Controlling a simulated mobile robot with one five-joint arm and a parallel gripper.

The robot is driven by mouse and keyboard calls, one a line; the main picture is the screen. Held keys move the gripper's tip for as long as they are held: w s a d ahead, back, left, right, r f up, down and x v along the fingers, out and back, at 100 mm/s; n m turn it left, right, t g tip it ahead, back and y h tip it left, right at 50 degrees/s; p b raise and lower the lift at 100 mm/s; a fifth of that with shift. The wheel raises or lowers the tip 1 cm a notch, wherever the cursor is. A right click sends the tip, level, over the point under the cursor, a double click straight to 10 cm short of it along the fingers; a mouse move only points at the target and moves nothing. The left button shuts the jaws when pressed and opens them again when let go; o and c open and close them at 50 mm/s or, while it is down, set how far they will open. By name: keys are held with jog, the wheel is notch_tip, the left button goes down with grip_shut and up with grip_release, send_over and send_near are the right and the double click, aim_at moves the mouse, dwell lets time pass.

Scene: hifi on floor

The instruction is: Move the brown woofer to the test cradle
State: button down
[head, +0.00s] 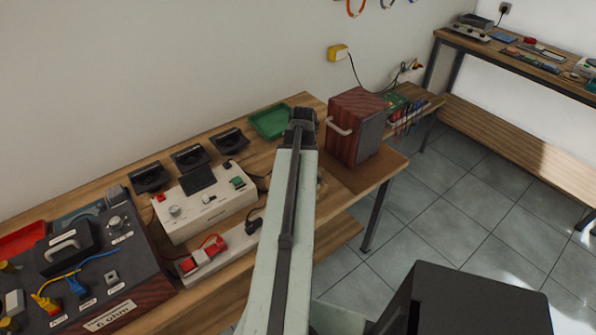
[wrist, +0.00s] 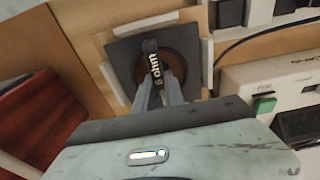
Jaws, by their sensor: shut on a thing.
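In the wrist view, the brown woofer (wrist: 184,66) has a brown cone in a dark square frame and a black strap marked "6 ohm". My gripper (wrist: 155,82) is shut on this strap. The woofer is over or in a pale wooden board with white edge strips, which looks like the test cradle (wrist: 107,82). The strips show around the frame on several sides. I cannot tell whether the woofer rests on the board or hangs just above it. In the head view, my arm hides the gripper, the woofer and most of the cradle.
In the head view, a wooden speaker cabinet (head: 349,146) with a white handle stands right of my arm. A green tray (head: 270,122) is behind. A white tester (head: 208,208) and dark square units (head: 190,159) are to the left, with a "6 ohm" box (head: 100,275) beyond.

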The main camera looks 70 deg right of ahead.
jog(key=c, duration=1.3)
grip_release()
jog(key=r+p, duration=0.8)
jog(key=shift+s+a, duration=0.3)
jog(key=shift+s, duration=0.1)
jog(key=shift+f, duration=0.1)
